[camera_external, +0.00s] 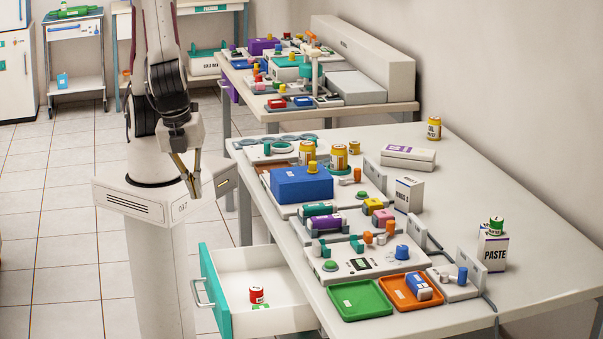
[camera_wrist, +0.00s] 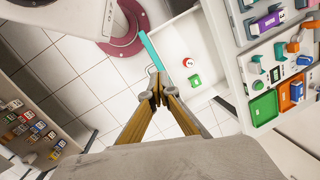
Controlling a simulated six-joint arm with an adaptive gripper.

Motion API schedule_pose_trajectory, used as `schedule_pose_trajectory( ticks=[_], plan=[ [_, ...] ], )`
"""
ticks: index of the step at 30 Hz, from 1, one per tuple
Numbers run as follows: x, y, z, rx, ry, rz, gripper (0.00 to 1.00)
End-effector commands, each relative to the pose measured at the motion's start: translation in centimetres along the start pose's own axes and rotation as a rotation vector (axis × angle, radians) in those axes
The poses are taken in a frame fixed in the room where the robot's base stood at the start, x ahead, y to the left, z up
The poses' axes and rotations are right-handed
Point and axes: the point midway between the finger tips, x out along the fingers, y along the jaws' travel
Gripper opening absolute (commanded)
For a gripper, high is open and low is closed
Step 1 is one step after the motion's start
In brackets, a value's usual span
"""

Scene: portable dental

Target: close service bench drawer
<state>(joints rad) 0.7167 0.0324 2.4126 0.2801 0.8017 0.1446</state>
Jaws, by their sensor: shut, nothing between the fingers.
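The service bench drawer (camera_external: 270,262) is pulled out to the left from under the bench. It has white walls, a teal front (camera_external: 215,290) and a metal handle (camera_external: 199,292). A red and white jar (camera_external: 257,294) stands inside it. The wrist view shows the drawer (camera_wrist: 178,48) from above, with a red-topped jar (camera_wrist: 187,62) and a green item (camera_wrist: 195,80) inside. My gripper (camera_external: 194,193) is shut and empty, above and apart from the drawer. In the wrist view, my gripper's fingertips (camera_wrist: 157,92) appear near the handle in the picture, but their height above it cannot be told.
The bench top (camera_external: 525,270) carries a green tray (camera_external: 361,301), an orange tray (camera_external: 405,298), a blue box (camera_external: 301,185) and several devices. A second bench (camera_external: 400,106) stands behind. In the wrist view, a shelf of small jars (camera_wrist: 30,130) is at left. Tiled floor left of the drawer is clear.

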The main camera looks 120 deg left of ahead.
Motion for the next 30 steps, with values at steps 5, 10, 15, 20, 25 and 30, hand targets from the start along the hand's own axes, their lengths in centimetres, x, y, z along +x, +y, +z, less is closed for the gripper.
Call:
schedule_pose_trajectory(
  ticks=[5,10,15,20,25,30],
  plan=[
    [2.0,1.2,-1.8,0.188,-0.047,-0.03,0.0],
    [4.0,2.2,-3.4,0.374,-0.085,-0.06,0.0],
    [6.0,3.4,-5.0,0.573,-0.117,-0.09,0.0],
    [7.8,4.2,-6.5,0.749,-0.139,-0.115,0.0],
    [9.2,4.6,-7.9,0.916,-0.148,-0.138,0.0],
    [9.9,4.2,-10.0,1.094,-0.129,-0.173,0.0]
  ],
)
